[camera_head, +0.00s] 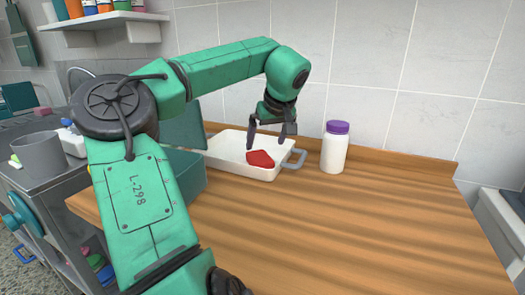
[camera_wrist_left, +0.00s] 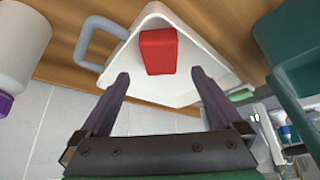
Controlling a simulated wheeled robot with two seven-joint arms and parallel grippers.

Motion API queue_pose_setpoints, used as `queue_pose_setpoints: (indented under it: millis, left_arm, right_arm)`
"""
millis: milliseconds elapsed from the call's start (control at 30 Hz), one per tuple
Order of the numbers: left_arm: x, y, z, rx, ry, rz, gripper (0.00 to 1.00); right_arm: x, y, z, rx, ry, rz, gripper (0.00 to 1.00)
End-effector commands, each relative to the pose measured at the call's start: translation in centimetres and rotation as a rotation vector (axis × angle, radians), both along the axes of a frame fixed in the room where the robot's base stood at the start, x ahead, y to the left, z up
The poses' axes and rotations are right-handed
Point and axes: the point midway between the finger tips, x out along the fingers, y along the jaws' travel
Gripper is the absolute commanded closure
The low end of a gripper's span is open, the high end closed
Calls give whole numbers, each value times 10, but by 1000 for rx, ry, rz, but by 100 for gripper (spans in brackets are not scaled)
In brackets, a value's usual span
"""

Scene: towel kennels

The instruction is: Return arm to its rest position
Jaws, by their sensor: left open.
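My left gripper (camera_head: 267,138) is open and hangs above the white tray (camera_head: 222,152) at the back of the wooden counter. Its two dark fingers also show in the left wrist view (camera_wrist_left: 158,82), spread apart with nothing between them. A red block (camera_head: 260,159) lies in the tray, just beyond the fingertips; it also shows in the wrist view (camera_wrist_left: 158,52). The fingers appear apart from the block. My green left arm spans the left and middle of the head view and hides part of the tray and counter. My right gripper is not in view.
A white bottle with a purple cap (camera_head: 335,150) stands right of the tray's grey handle (camera_head: 296,158). A green box (camera_head: 188,176) is left, partly behind my arm. A grey cart with a pot (camera_head: 38,150) stands at far left. The counter's right side (camera_head: 390,220) is clear.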

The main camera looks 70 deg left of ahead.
Motion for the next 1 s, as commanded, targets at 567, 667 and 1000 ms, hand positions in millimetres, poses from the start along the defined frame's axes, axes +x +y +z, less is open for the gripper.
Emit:
queue_pose_setpoints:
  millis: [567, 667, 1000]
  left_arm:
    - [-1, -17, 29, -1, 1, 0, 0]
    - [-1, -17, 29, -1, 1, 0, 0]
    - [-1, -17, 71, 0, 0, 0, 0]
  right_arm:
    - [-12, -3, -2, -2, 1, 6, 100]
    - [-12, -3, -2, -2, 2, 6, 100]
    - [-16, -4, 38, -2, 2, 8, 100]
